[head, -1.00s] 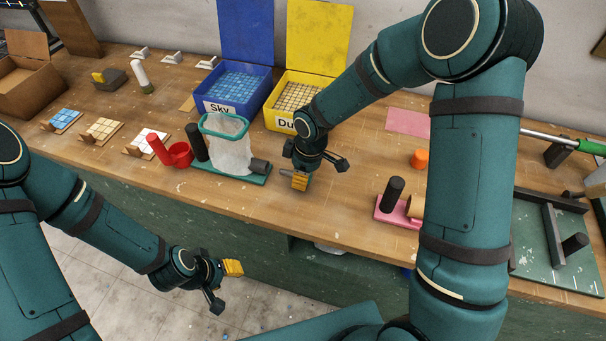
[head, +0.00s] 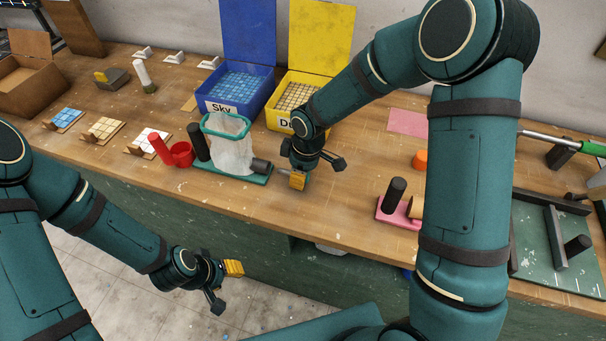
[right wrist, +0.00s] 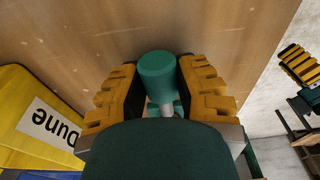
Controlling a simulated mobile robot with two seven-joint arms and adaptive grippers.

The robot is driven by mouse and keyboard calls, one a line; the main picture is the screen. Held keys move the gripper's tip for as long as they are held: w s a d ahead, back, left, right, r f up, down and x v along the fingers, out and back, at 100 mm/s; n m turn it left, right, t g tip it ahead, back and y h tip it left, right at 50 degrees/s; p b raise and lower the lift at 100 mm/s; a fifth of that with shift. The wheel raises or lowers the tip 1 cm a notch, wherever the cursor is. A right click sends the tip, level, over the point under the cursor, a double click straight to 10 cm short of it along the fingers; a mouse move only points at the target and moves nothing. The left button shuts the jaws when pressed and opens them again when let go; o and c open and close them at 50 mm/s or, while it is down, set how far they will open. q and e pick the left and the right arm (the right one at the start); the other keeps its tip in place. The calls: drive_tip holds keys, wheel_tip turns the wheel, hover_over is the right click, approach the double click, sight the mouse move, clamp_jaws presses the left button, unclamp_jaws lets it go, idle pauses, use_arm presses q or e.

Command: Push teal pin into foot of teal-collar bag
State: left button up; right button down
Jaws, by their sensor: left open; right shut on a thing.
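The pale translucent bag with a teal collar (head: 226,124) hangs over a teal base (head: 232,175) on the bench. A dark cylinder (head: 260,165) sits at the right of its foot. My right gripper (head: 297,181) is just right of that cylinder, low over the bench. In the right wrist view it is shut on the teal pin (right wrist: 158,72), whose thick teal head and pale shank show between the yellow pads. In the head view the pin's pale end points left towards the dark cylinder; whether they touch is unclear. My left gripper (head: 226,284) is open and empty, in front of the bench.
Blue Sky bin (head: 233,107) and yellow Dune bin (head: 284,121) stand behind the bag. A red holder (head: 180,154) and black post (head: 198,142) are at its left. A pink stand (head: 387,214) and orange piece (head: 419,159) lie right. Bench between is clear.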

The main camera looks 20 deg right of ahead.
sight(281, 169)
drive_tip(key=shift+w+a+b, duration=0.1)
drive_tip(key=shift+w+a, duration=0.5)
drive_tip(key=shift+a, duration=0.35)
drive_tip(key=shift+w+a+b, duration=0.1)
drive_tip(key=shift+w+a, duration=0.55)
drive_tip(key=shift+a, duration=0.35)
drive_tip(key=shift+w+a+b, duration=0.1)
drive_tip(key=shift+w+a, duration=0.5)
drive_tip(key=shift+a, duration=0.35)
drive_tip(key=c, duration=0.7)
unclamp_jaws()
drive_tip(key=r, duration=0.4)
drive_tip(key=d+r, duration=0.1)
drive_tip(key=r, duration=0.3)
drive_tip(key=s+r, duration=0.1)
drive_tip(key=r, duration=0.3)
drive_tip(key=shift+d, duration=0.15)
